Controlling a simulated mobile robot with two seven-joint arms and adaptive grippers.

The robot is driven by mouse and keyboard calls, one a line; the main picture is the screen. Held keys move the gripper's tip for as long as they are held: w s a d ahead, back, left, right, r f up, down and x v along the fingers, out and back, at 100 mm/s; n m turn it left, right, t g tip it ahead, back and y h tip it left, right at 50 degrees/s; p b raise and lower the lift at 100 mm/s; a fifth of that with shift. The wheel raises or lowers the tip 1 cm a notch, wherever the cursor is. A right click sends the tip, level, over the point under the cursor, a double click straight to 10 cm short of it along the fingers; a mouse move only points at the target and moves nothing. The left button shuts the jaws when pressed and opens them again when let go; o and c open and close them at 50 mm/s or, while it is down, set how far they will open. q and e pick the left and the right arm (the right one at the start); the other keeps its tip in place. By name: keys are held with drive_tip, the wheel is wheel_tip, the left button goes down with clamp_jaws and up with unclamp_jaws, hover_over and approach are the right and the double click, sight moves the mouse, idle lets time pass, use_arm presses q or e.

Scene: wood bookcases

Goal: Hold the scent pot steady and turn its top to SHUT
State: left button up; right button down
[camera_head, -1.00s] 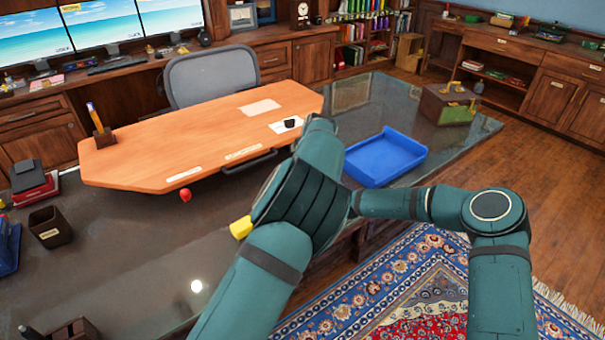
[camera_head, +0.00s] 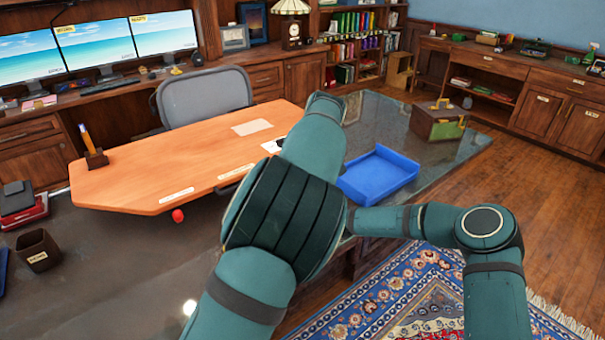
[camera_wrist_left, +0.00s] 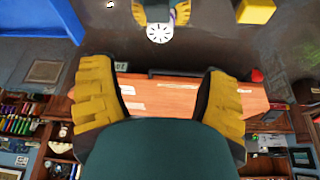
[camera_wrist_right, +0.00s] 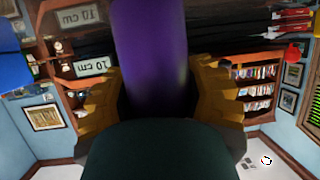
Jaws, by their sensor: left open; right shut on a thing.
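The scent pot shows in the left wrist view as a round white top (camera_wrist_left: 160,33) with dark slots. Its smooth purple body (camera_wrist_right: 150,50) fills the middle of the right wrist view. My right gripper (camera_wrist_right: 158,82) is shut around that body, with one yellow finger on each side. My left gripper (camera_wrist_left: 160,78) is open and empty, its fingers wide apart, with the pot's top ahead of it and apart from it. In the head view my arms hide the pot and both grippers. I cannot read any mark on the top.
A wooden desk board (camera_head: 190,160) lies on the dark glossy desk, with a blue tray (camera_head: 378,174) to its right. A brown box (camera_head: 438,122) stands farther right. A red object (camera_head: 178,215) is at the board's front edge. A yellow block (camera_wrist_left: 256,11) shows in the left wrist view.

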use_arm(q)
drive_tip(key=w+f+n, duration=0.1)
drive_tip(key=f, duration=0.2)
drive_tip(key=w+a+f+n, duration=0.1)
drive_tip(key=f, duration=0.3)
drive_tip(key=w+a+f+n+g, duration=0.1)
drive_tip(key=w+f, duration=0.1)
drive_tip(key=f, duration=0.2)
drive_tip(key=shift+a+f+n+y, duration=0.1)
drive_tip(key=shift+a+n+y, duration=0.1)
drive_tip(key=shift+n+y, duration=0.15)
idle(0.3)
drive_tip(key=c, duration=1.2)
